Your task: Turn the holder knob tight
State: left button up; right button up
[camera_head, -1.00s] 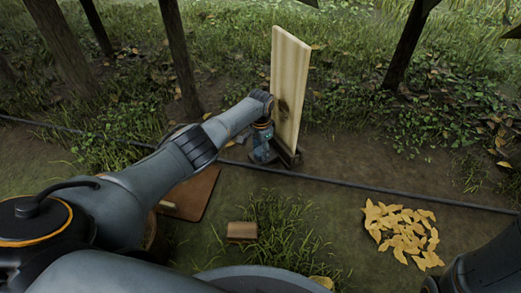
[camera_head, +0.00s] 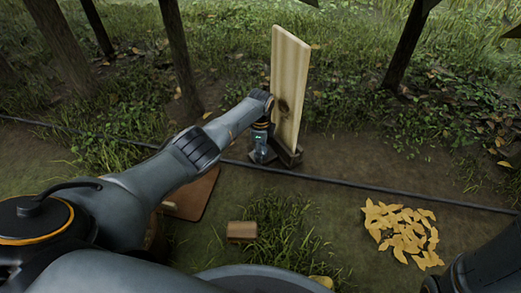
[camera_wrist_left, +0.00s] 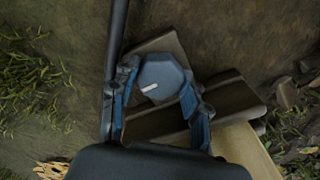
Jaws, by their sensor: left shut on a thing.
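The holder (camera_head: 291,158) is a dark brown bracket on the ground, and a pale wooden board (camera_head: 288,85) stands upright in it. In the left wrist view the holder (camera_wrist_left: 152,124) lies below my gripper, with the board (camera_wrist_left: 243,147) at the lower right. The knob (camera_wrist_left: 162,80) is a blue-grey, many-sided cap with a short white mark. My left gripper (camera_head: 262,154) is low beside the holder. In the wrist view its blue-padded fingers (camera_wrist_left: 158,100) are on both sides of the knob, shut on it. The knob is hidden in the head view. My right gripper is out of view.
A thin dark pipe (camera_head: 400,191) runs along the ground past the holder. A small brown block (camera_head: 241,231), a brown flat panel (camera_head: 195,195) and a pile of yellow leaves (camera_head: 402,232) lie nearer. Tree trunks (camera_head: 180,60) stand behind. Bare soil is open to the right.

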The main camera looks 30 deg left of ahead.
pick_arm(q)
jog(key=shift+m, duration=0.3)
jog(key=o, duration=1.1)
jog(key=shift+o, duration=0.2)
notch_tip(320, 180, up, 12)
dwell(0.4)
